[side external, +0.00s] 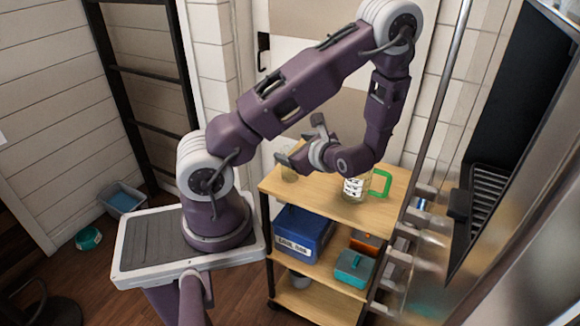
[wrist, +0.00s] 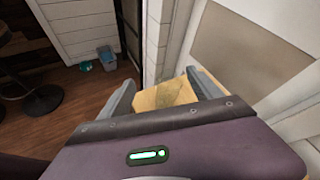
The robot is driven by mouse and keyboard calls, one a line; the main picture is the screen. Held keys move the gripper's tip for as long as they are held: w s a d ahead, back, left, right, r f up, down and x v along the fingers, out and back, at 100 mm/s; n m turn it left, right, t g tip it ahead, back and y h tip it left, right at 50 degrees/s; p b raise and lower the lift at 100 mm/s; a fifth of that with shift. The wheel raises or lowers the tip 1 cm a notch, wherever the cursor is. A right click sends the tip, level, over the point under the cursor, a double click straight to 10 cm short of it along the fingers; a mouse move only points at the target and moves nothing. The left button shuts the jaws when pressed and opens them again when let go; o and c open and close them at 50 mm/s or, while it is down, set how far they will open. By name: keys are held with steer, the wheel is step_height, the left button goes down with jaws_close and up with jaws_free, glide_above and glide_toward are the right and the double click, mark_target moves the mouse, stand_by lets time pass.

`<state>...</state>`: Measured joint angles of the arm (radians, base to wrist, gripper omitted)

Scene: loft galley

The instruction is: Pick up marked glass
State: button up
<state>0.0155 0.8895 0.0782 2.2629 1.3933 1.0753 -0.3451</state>
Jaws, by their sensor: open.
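A clear glass (side external: 354,189) with black-and-white markings stands upright on the wooden cart top (side external: 333,211) in the side external view. A green handle (side external: 381,184) shows at its right; I cannot tell whether it is part of it. A second, faint clear glass (side external: 288,173) stands near the left end of the cart top. My gripper (side external: 298,142) is open above the cart top, left of the marked glass and close over the faint glass. In the wrist view, my gripper (wrist: 160,80) has its fingers apart, with the wooden top and a faint transparent shape (wrist: 176,93) beyond.
The cart's lower shelves hold a blue labelled bin (side external: 300,233) and a teal box (side external: 354,268). An oven or grill (side external: 490,190) and a metal rail stand close on the right. A white door and wall are behind the cart.

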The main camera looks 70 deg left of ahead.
steer(key=a+f+m+t, duration=0.1)
steer(key=f+m, duration=0.1)
steer(key=f, duration=0.1)
steer(key=a+f+m+t, duration=0.1)
steer(key=f+m, duration=0.1)
steer(key=f, duration=0.1)
steer(key=w+a+f+m, duration=0.1)
steer(key=f+m, duration=0.1)
steer(key=f, duration=0.2)
steer(key=shift+a+f+t+y, duration=0.1)
steer(key=shift+a+t+y, duration=0.05)
steer(key=shift+t+y, duration=0.25)
steer(key=x, duration=0.3)
steer(key=shift+a+f, duration=0.2)
steer(key=shift+a, duration=0.15)
steer(key=shift+a+f, duration=0.2)
steer(key=shift+a, duration=0.25)
jaws_close()
step_height(320, 180, up, 10)
